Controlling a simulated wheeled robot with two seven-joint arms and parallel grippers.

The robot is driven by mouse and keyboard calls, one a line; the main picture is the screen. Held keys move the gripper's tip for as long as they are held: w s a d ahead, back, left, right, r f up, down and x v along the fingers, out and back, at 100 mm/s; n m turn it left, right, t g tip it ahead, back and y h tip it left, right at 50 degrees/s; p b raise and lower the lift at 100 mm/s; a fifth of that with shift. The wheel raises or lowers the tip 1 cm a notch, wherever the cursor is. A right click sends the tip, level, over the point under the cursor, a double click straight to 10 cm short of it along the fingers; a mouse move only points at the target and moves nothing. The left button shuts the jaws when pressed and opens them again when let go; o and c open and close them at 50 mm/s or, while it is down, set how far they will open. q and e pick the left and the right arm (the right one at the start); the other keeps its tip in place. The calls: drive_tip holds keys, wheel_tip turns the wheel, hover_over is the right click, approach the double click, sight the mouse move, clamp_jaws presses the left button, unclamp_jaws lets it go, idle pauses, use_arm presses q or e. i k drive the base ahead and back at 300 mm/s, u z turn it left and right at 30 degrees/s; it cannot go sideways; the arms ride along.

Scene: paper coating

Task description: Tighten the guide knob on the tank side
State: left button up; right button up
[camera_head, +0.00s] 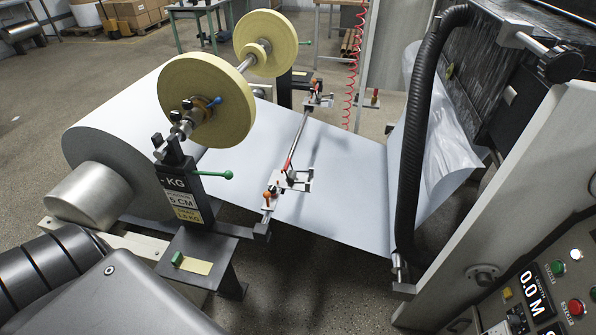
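A thin metal guide rod (300,137) runs above the white paper web, with a small bracket at each end. The near bracket (291,181) carries an orange knob (268,196) and a red lever. The far bracket (318,100) carries another small orange knob (312,91). A large dark knob (565,62) sits on a bar at the upper right of the machine. I cannot tell which knob is the tank-side one, or how tight any is. Neither of my grippers shows in the head view.
A large white paper roll (110,125) stands at the left with two yellow discs (205,100) on a shaft above it. A black corrugated hose (415,140) hangs at the right. A control panel (545,290) is at the lower right. Bare floor (310,285) shows in front.

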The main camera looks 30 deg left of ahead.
sight(272, 189)
drive_tip(key=k, duration=0.5)
drive_tip(key=u, duration=0.3)
drive_tip(key=i, duration=0.35)
drive_tip(key=u, duration=0.85)
